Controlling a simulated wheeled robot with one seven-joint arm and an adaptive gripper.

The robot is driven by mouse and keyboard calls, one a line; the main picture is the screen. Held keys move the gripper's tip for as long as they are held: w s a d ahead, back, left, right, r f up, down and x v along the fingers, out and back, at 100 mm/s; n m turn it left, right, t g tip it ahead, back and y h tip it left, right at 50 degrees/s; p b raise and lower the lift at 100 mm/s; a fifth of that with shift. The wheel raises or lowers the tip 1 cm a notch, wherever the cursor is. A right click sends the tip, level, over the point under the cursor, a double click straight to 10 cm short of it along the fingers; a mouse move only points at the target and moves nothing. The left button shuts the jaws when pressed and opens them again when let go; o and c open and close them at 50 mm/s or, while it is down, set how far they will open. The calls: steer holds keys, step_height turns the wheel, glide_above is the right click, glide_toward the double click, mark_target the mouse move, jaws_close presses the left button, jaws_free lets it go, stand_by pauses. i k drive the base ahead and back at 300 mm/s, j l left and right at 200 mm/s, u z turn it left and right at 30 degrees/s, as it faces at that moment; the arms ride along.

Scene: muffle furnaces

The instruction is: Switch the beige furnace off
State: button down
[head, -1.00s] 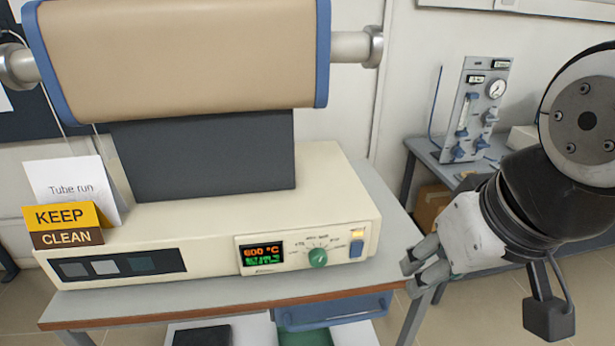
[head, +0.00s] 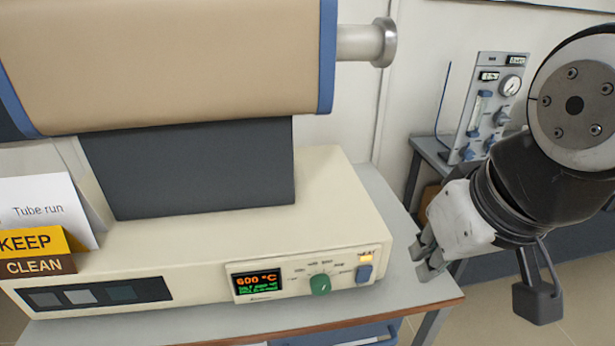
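The beige furnace (head: 330,190) is a tube furnace on a table, with a thick tan cylinder above a cream base. Its front panel has a lit display (head: 257,282) reading 600 °C in orange, with green text below.
A white card reading "Tube run" (head: 38,212) and a yellow and brown KEEP CLEAN sign (head: 35,250) stand on the base's left. A gauge panel (head: 490,105) stands on another table at the back right. The table's front edge (head: 420,307) runs below the furnace panel.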

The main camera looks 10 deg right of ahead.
mark_target(363, 274)
steer(key=k+j, duration=0.5)
steer(key=j, duration=0.15)
steer(key=k+j, duration=0.45)
steer(key=j, duration=0.2)
steer(key=j+z, duration=0.05)
